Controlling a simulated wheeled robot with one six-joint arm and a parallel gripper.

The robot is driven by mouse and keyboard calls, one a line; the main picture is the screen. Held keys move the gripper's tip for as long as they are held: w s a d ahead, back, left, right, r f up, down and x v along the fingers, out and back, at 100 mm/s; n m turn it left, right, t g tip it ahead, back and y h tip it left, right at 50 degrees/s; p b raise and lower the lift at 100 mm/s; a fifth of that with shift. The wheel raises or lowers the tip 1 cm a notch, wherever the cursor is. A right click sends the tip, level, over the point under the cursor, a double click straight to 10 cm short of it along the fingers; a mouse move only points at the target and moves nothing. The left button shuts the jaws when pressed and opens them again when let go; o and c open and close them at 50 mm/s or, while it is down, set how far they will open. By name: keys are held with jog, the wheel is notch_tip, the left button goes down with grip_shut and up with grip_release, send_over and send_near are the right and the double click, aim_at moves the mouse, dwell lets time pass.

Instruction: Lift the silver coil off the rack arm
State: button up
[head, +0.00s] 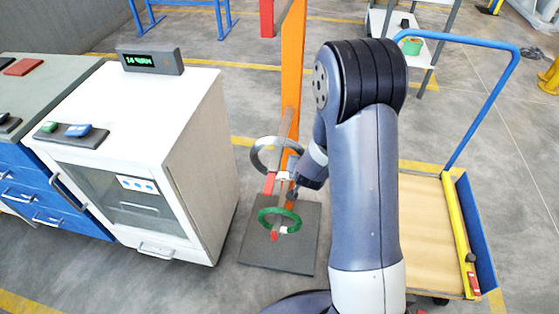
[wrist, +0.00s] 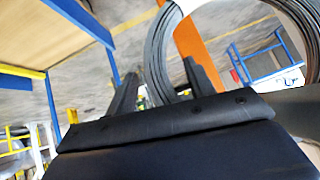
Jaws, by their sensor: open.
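The silver coil (head: 255,156) hangs on the upper rack arm (head: 270,183), which has a red tip, in front of the orange post (head: 292,60). In the wrist view the coil (wrist: 153,55) is a large ring of stacked wire, cut off by the top edge. My gripper (head: 293,192) is beside the coil's lower right side. In the wrist view my gripper (wrist: 160,84) is open, with the coil's near rim seen between its two dark fingers. I cannot tell how deep the rim sits between them. My arm hides part of the rack.
A green coil (head: 262,217) hangs on a lower rack arm, above the dark base plate (head: 252,258). A white cabinet (head: 190,110) with a display (head: 150,61) stands left. A flat cart (head: 425,210) with a blue handle stands right, behind my arm.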

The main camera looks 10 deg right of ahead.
jog(key=shift+w+d+f, duration=0.1)
jog(key=shift+w+f, duration=0.25)
jog(key=shift+c, duration=0.5)
grip_shut()
jog(key=shift+w+r, duration=0.1)
jog(key=shift+r, duration=0.05)
